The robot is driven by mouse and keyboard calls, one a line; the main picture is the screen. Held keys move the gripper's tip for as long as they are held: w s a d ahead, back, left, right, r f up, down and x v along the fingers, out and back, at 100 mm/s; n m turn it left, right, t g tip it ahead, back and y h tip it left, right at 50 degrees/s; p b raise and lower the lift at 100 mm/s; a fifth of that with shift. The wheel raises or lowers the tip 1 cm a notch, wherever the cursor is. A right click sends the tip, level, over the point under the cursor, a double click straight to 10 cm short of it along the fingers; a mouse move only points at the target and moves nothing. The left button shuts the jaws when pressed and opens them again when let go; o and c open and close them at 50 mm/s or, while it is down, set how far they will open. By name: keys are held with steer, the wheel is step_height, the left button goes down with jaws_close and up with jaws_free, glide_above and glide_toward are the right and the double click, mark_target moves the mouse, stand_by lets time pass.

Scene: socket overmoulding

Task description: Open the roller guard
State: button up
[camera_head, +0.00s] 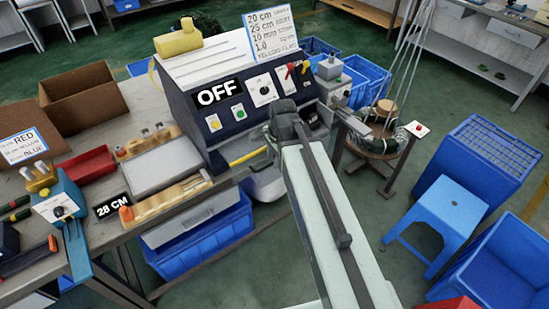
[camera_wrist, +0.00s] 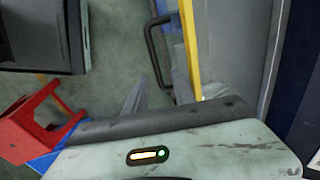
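The grey machine (camera_head: 238,100) with an "OFF" display stands on the bench in the head view. A yellow bar (camera_head: 248,157) runs along its lower front; a yellow bar (camera_wrist: 190,45) also shows upright in the wrist view. I cannot tell for sure which panel is the roller guard. My gripper (camera_wrist: 160,92) has two grey fingers apart, with the handle's lower end between or just beyond them. No contact can be made out. In the head view my arm hides the fingertips.
A blue stool (camera_head: 450,208) and blue crates (camera_head: 490,155) stand at right. A round stand (camera_head: 375,143) with a coil is right of the machine. A blue bin (camera_head: 205,245) is under the bench.

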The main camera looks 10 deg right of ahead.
step_height(320, 180, up, 8)
steer(key=s+p, duration=0.1)
steer(key=p, duration=0.6)
steer(key=shift+d+f, duration=0.25)
steer(key=shift+s, duration=0.1)
steer(key=s+n+g, duration=0.1)
steer(key=s+n, duration=0.5)
steer(key=n, duration=0.7)
steer(key=shift+s+d+f+n+g+h, duration=0.25)
steer(key=shift+d+n+g+h, duration=0.05)
steer(key=shift+d+g+h, duration=0.1)
steer(key=shift+s, duration=0.1)
